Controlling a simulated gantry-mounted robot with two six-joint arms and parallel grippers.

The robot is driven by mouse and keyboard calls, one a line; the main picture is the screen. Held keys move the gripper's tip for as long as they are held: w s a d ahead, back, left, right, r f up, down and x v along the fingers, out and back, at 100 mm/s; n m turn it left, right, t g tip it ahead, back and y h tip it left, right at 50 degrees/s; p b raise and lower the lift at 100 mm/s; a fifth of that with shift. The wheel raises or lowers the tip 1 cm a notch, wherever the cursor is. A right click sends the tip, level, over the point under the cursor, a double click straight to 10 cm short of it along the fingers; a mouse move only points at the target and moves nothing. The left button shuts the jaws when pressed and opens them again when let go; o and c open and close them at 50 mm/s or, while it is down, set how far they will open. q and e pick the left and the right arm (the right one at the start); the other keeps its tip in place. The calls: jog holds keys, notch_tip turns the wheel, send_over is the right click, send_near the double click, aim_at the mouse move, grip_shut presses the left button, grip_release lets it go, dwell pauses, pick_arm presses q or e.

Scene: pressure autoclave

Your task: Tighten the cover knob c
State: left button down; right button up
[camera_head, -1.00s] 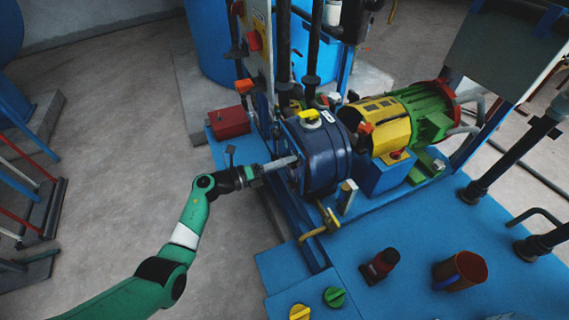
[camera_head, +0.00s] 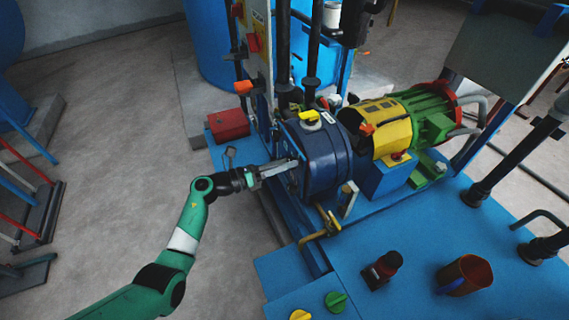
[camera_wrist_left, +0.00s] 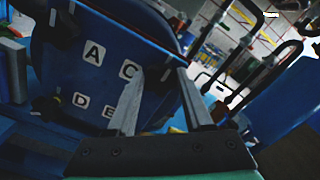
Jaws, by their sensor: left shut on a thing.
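The blue pump housing with its round cover (camera_head: 318,160) stands in the middle of the head view. The cover face (camera_wrist_left: 90,35) fills much of the left wrist view and carries white labels A, C, D and E. My left gripper (camera_head: 296,162) reaches the cover's left side. In the left wrist view, its fingertips (camera_wrist_left: 160,72) lie just right of label C (camera_wrist_left: 129,69). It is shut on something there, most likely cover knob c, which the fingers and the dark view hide. My right gripper is out of view.
A red box (camera_head: 228,124) sits left of the housing, and a yellow and green motor (camera_head: 420,115) to its right. A red mug (camera_head: 465,275) stands on the blue deck (camera_head: 420,240). Open floor lies left.

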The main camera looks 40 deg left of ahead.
pick_arm(q)
jog(key=shift+c, duration=1.5)
grip_release()
jog(key=p+v, duration=0.3)
jog(key=v, duration=0.8)
jog(key=shift+s+p, duration=0.25)
jog(key=shift+p, duration=0.15)
jog(key=shift+a, duration=0.15)
